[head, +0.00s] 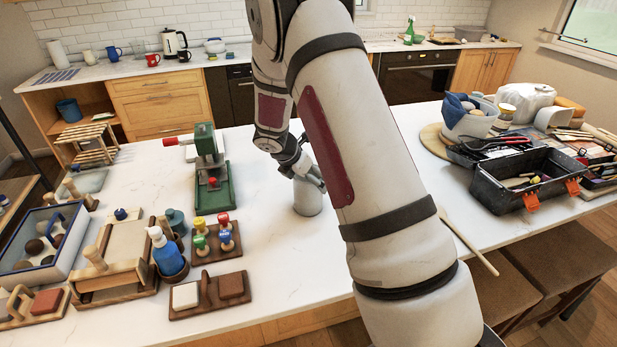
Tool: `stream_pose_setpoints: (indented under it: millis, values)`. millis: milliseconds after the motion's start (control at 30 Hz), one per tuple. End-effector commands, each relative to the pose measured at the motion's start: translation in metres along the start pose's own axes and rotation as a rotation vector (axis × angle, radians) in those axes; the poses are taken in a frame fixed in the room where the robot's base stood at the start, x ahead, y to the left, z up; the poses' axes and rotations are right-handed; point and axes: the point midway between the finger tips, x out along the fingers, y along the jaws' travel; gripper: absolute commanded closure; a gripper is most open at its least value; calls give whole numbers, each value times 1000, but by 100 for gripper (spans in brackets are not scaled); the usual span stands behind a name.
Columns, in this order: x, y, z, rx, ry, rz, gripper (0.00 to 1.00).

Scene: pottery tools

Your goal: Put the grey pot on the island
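A small light-grey pot (308,202) stands upright on the white marble-topped island (270,222), near the middle of the view. My gripper (308,178) is at the top of this pot, coming down from the upper left. Its fingers overlap the pot's rim in the view. I cannot tell whether they are closed on it or only around it. The pot's base appears to rest on the island top. My arm hides the island just to the right of the pot.
A green press (213,170) stands left of the pot. A black toolbox (520,185) and a bowl (468,122) are at right. Bare top lies around the pot.

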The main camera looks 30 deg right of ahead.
Motion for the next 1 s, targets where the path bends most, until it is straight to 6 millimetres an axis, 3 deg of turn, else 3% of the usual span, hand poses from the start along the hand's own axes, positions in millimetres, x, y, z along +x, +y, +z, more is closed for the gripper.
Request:
stream_pose_setpoints:
  millis: [333, 800, 1000]
  values:
    - [-14, 2, 2, 1, 0, 3, 5]
    - [-98, 2, 2, 0, -1, 4, 5]
    - [-119, 1, 2, 1, -1, 2, 5]
